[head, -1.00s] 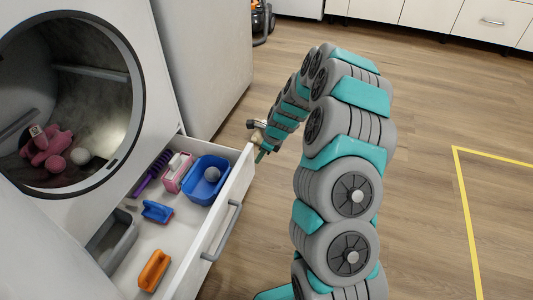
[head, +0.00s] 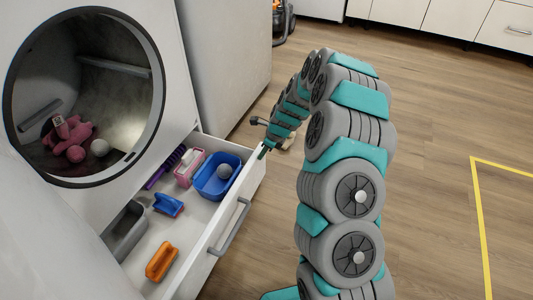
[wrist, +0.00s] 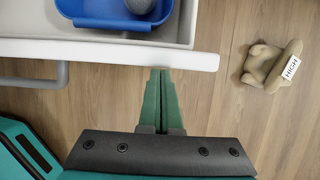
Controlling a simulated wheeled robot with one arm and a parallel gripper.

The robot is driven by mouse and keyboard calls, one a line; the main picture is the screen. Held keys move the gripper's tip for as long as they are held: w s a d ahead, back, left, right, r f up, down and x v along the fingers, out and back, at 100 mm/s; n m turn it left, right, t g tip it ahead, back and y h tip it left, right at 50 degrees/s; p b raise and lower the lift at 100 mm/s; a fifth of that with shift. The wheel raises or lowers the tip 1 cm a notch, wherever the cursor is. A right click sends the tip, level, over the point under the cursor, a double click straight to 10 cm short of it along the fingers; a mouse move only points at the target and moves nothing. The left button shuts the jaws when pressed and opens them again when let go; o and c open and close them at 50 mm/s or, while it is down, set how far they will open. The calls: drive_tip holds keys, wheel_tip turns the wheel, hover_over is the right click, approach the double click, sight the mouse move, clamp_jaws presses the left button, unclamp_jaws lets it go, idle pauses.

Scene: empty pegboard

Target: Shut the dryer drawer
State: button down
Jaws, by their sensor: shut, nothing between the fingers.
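The dryer drawer (head: 232,222) is pulled out below the round dryer opening, with its grey bar handle (head: 231,228) on the front. It holds a blue bin (head: 208,188) with a grey ball, a blue brush, an orange brush and a purple brush. My gripper (head: 263,152) is shut and empty, near the far end of the drawer front. In the wrist view my gripper (wrist: 160,75) has its tips at the lower edge of the white drawer front (wrist: 110,52); I cannot tell whether they touch it. The handle (wrist: 35,80) shows at left there.
The dryer drum (head: 85,95) holds a pink plush toy and a white ball. A tan figure with a "HIGH" label (wrist: 268,68) lies on the floor right of my gripper. Open wooden floor with yellow tape (head: 478,205) lies to the right.

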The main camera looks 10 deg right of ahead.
sight(206, 135)
drive_tip(key=shift+w+a+p, duration=2.25)
drive_tip(key=shift+w+a, duration=0.1)
drive_tip(key=shift+a, duration=0.85)
drive_tip(key=shift+w+a+p, duration=2.2)
drive_tip(key=shift+w+a, duration=0.1)
drive_tip(key=shift+a, duration=0.95)
drive_tip(key=shift+w+a+p, duration=2.25)
drive_tip(key=shift+w+a, duration=0.1)
drive_tip(key=shift+a, duration=0.85)
